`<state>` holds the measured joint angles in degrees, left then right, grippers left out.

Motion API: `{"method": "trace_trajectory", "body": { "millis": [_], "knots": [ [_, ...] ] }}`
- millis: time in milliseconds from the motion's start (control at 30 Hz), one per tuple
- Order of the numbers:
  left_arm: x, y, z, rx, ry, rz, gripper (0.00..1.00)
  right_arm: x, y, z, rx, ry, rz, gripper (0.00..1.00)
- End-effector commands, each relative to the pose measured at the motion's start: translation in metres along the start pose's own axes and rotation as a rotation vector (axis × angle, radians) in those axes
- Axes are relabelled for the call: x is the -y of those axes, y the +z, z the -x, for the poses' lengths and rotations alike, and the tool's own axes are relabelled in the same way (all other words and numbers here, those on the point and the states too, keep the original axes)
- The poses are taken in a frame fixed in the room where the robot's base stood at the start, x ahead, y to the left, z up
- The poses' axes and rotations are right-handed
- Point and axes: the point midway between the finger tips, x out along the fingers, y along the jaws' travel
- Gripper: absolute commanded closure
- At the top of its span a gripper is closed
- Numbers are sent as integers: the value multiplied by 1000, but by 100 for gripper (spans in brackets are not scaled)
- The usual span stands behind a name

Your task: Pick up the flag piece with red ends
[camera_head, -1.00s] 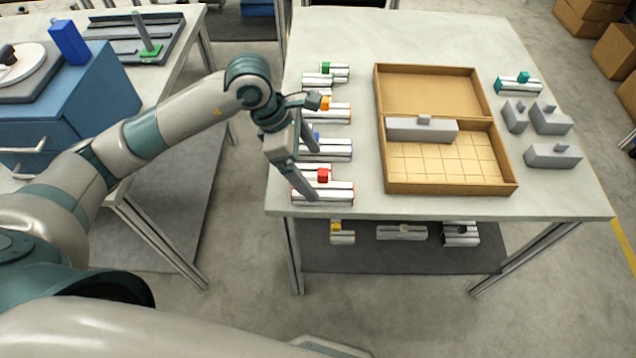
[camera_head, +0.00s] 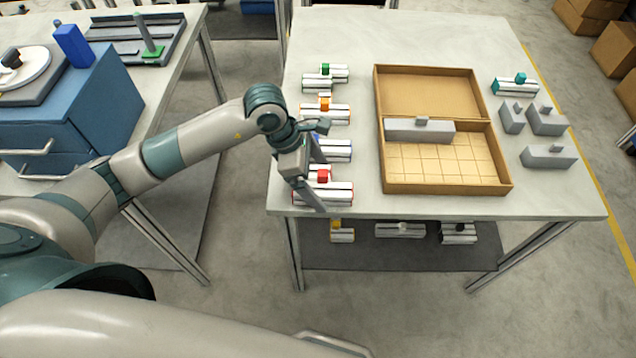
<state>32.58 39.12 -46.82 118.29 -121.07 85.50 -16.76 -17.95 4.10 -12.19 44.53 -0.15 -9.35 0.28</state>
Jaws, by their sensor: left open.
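The flag piece with red ends (camera_head: 340,193) lies at the front left corner of the table. It is a white and silver bar with a red knob on top. My left gripper (camera_head: 321,188) is open at this piece, its fingers pointing down. One finger shows in front of the piece's left part and the other is beyond it near the red knob. The fingers hide part of the piece, and I cannot tell whether they touch it. My right gripper is not in view.
Similar pieces with blue (camera_head: 338,150), orange (camera_head: 330,112) and green (camera_head: 322,82) parts lie behind it in a row. An open partitioned box (camera_head: 447,189) holds a grey block (camera_head: 405,131). Several grey blocks and a teal-knobbed piece (camera_head: 515,87) lie right. Bare tabletop separates row and box.

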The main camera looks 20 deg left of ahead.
Motion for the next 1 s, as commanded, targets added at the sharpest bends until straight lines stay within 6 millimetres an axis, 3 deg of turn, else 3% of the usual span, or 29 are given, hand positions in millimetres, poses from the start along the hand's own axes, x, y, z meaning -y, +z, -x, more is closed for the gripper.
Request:
{"method": "trace_trajectory", "body": {
  "millis": [267, 367, 500, 533, 1000],
  "knots": [
    [0, 0, 0, 0, 0, 0, 9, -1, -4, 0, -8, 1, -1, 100],
    [0, 0, 0, 0, 0, 0, 29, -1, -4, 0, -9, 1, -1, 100],
    [0, 0, 0, 0, 0, 0, 62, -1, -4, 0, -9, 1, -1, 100],
    [0, 0, 1, 1, 1, 0, 64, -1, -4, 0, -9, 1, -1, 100],
    [-1, 4, 8, 2, 3, 0, 64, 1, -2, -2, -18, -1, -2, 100]
  ]
}}
